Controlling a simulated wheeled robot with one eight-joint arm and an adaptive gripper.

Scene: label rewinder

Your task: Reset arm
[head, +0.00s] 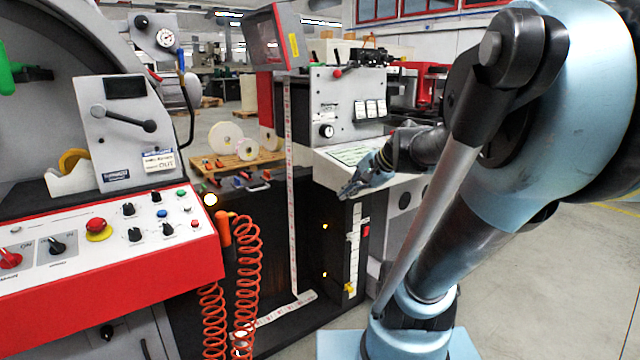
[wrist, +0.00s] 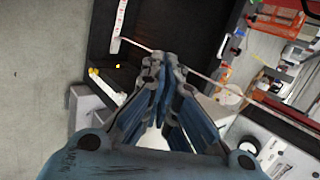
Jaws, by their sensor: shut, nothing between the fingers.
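My gripper (head: 352,189) is in front of the grey machine cabinet at the centre of the head view, level with the sloping white panel. Its fingers are together and empty; the closed tips also show in the wrist view (wrist: 163,62). My arm reaches in from the right of the head view. The label rewinder (head: 345,105) stands behind my gripper, with a dark lower housing. A strip of printed labels (head: 291,200) runs down in front of the dark housing, to the left of my gripper. I cannot tell whether the fingers touch anything.
A red-edged control console (head: 110,265) with knobs and a red stop button (head: 97,225) fills the left. An orange coiled hose (head: 247,280) hangs beside it. A wooden board (head: 237,164) with white rolls lies behind. Bare floor (head: 560,280) is free at the right.

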